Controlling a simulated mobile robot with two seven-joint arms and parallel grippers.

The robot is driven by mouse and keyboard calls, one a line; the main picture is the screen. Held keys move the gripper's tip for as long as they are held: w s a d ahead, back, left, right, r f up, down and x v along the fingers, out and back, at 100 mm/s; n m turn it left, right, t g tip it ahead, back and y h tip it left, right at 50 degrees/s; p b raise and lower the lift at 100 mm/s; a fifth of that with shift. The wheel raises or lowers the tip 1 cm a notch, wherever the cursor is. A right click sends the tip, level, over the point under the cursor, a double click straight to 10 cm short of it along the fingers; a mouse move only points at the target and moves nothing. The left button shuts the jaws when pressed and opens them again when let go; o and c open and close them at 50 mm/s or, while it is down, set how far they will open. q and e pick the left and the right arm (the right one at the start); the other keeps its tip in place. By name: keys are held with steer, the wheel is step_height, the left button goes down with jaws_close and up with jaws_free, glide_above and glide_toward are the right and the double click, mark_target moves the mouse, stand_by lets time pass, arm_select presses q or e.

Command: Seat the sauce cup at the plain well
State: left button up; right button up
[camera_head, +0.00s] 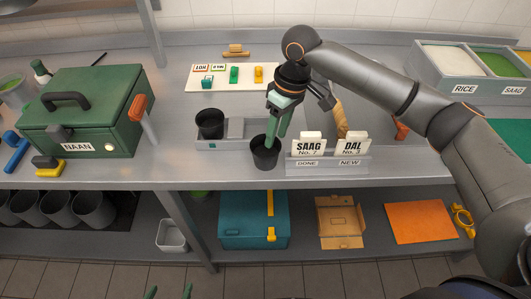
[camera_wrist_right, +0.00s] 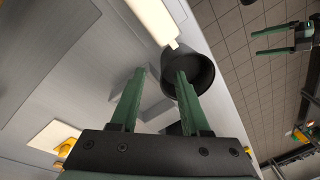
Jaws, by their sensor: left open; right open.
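A black sauce cup (camera_head: 265,155) stands upright at the right end of the grey holder (camera_head: 204,134); I cannot tell whether it sits in a well or against the edge. A second black cup (camera_head: 210,121) is in the holder's left part, above a small teal mark. My right gripper (camera_head: 277,138) reaches down at the right cup, open. In the right wrist view one finger overlaps the mouth of the cup (camera_wrist_right: 203,75) and the other is outside it, with a gap between. My left gripper (camera_head: 168,292) shows only its green tips at the bottom edge, apart and empty.
The SAAG and DAL ticket stand (camera_head: 328,164) is close to the right of the cup. A green NAAN oven box (camera_head: 85,110) with an orange handle stands at left. A white board (camera_head: 215,85) with small coloured pieces lies behind. The counter's front edge is near.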

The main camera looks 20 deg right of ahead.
steer(key=shift+f, duration=0.25)
jaws_close()
stand_by(1.3)
